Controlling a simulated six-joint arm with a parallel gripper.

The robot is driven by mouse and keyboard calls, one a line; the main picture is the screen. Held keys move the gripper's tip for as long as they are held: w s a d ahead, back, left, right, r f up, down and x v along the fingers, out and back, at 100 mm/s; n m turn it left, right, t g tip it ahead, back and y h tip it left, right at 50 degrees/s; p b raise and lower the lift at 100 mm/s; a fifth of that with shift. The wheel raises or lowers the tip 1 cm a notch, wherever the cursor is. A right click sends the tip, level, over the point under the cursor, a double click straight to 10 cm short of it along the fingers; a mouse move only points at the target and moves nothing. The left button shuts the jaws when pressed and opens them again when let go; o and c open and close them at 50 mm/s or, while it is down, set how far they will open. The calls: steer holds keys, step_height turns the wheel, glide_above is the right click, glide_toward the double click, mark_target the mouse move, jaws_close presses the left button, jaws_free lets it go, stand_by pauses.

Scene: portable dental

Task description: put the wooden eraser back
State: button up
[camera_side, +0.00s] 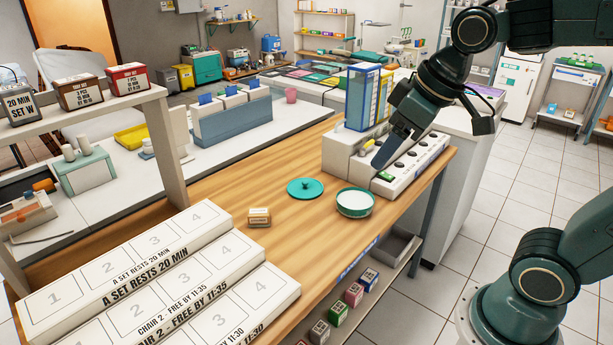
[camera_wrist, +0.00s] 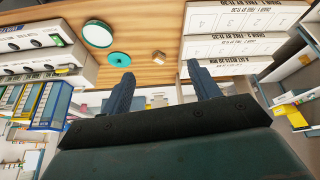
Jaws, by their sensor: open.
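A small wooden block with a pale label band, which looks like the wooden eraser (camera_side: 259,217), lies on the wooden bench top between the teal lid and the numbered white boards. It also shows in the wrist view (camera_wrist: 159,57), between and beyond my fingertips. My gripper (camera_side: 379,166) is over the white unit at the back right of the bench, well away from the block. In the wrist view my gripper (camera_wrist: 160,72) has its two fingers wide apart, with nothing between them.
A white bowl with a green rim (camera_side: 354,203) and a teal lid (camera_side: 305,188) sit mid-bench. A white unit with black round openings (camera_side: 412,160) and blue-yellow upright boxes (camera_side: 366,96) stand behind. Numbered white boards (camera_side: 150,270) fill the front left. Bare wood surrounds the block's right side.

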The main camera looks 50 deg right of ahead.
steer(key=s+f+m, duration=0.2)
steer(key=s, duration=0.6)
steer(key=shift+s+d, duration=0.3)
steer(key=shift+s, duration=0.05)
